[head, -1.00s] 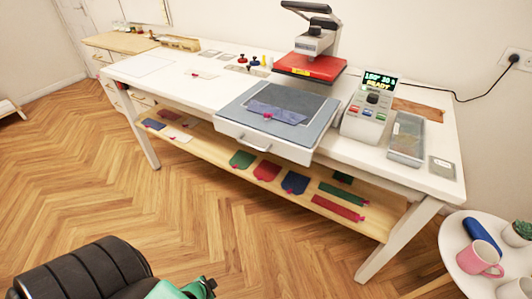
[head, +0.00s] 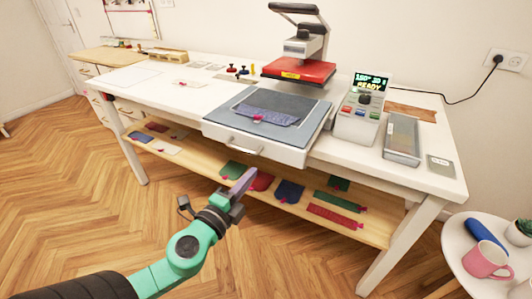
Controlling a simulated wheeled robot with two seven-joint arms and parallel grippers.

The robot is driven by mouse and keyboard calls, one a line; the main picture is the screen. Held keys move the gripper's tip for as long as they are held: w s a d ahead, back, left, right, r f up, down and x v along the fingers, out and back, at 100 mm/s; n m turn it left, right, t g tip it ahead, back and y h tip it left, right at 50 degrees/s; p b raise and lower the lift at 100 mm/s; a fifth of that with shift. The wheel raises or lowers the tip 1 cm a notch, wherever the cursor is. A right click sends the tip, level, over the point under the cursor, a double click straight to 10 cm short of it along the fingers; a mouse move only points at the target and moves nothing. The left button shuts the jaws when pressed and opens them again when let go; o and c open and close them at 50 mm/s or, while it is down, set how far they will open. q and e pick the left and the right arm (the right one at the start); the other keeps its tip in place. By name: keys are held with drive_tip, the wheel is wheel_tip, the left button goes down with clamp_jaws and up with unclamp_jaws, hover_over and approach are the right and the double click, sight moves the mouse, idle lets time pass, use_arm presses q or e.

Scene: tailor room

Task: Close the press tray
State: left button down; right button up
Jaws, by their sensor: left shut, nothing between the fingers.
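The press tray (head: 300,151) is pulled out toward me from under the red press head (head: 299,72) on the white table. It has a white front with a handle (head: 238,146) and a grey pad on top. A blue-grey cloth piece (head: 262,115) with a pink tab lies on the pad. My left gripper (head: 246,180) is shut and empty, in front of and below the tray front, apart from it. My right gripper is not in view.
A control box (head: 358,124) with a lit display stands right of the tray, beside a grey lidded case (head: 402,138). Coloured cloth pieces lie on the wooden lower shelf (head: 375,232). A round side table (head: 462,247) with a pink mug (head: 485,260) stands at right.

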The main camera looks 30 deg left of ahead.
sight(271, 151)
use_arm(q)
drive_tip(key=w+p, duration=0.2)
drive_tip(key=w, duration=0.6)
drive_tip(key=shift+w+a, duration=0.1)
drive_tip(key=shift+w, duration=0.3)
drive_tip(key=shift+w, duration=0.15)
